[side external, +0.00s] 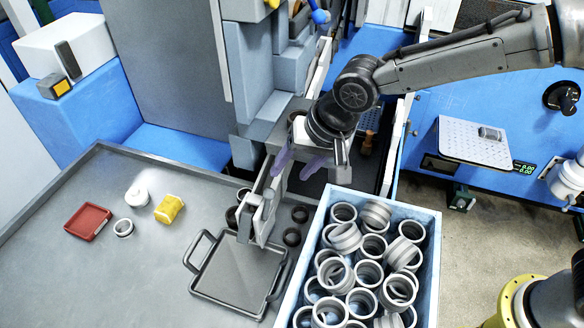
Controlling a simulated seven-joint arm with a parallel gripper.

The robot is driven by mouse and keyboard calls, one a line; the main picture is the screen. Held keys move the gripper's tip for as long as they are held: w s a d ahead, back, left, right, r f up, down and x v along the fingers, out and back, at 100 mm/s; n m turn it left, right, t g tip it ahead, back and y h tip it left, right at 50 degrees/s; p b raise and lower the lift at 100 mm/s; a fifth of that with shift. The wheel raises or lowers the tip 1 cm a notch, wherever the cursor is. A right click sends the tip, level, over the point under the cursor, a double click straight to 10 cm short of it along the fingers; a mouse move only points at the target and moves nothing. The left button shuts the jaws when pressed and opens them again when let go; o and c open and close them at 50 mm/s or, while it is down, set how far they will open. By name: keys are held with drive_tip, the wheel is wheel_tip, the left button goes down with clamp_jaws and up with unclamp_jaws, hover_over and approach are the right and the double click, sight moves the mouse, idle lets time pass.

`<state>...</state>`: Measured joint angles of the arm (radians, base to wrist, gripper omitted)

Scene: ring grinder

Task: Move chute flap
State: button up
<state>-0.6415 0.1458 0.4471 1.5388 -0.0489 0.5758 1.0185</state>
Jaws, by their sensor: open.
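My gripper (299,166) hangs in the middle of the side external view, with its two purple fingers apart and nothing seen between them. It is over the dark opening of the grinder, beside a long narrow light-grey chute (265,200). The chute slopes down toward the table, and its lower end stands by a dark tray. I take the upright grey plate at this lower end as the chute flap (245,222), but its outline is hard to make out. The flap is below and left of my gripper and appears apart from it. My wrist hides part of the chute's upper end.
A blue-white crate (432,255) full of grey rings stands right of the chute. A dark handled tray (215,287) lies on the grey table, with several dark rings near the chute.

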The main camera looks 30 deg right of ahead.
drive_tip(key=shift+s, duration=0.1)
drive_tip(key=c, duration=0.4)
drive_tip(key=d+m, duration=0.1)
drive_tip(key=d+m+h, duration=0.1)
drive_tip(key=shift+s+r+m+g+h, duration=0.1)
drive_tip(key=shift+r+m+g+h, duration=0.2)
clamp_jaws()
drive_tip(key=s+a+m+t+h, duration=0.25)
drive_tip(key=a+h, duration=0.35)
drive_tip(key=a, duration=0.6)
approach(269, 196)
drive_tip(key=shift+g, duration=0.25)
drive_tip(key=x, duration=0.5)
drive_tip(key=shift+w+d+f, duration=0.3)
drive_tip(key=shift+w+f, duration=0.2)
drive_tip(key=shift+w+y, duration=0.1)
drive_tip(key=shift+y, duration=0.2)
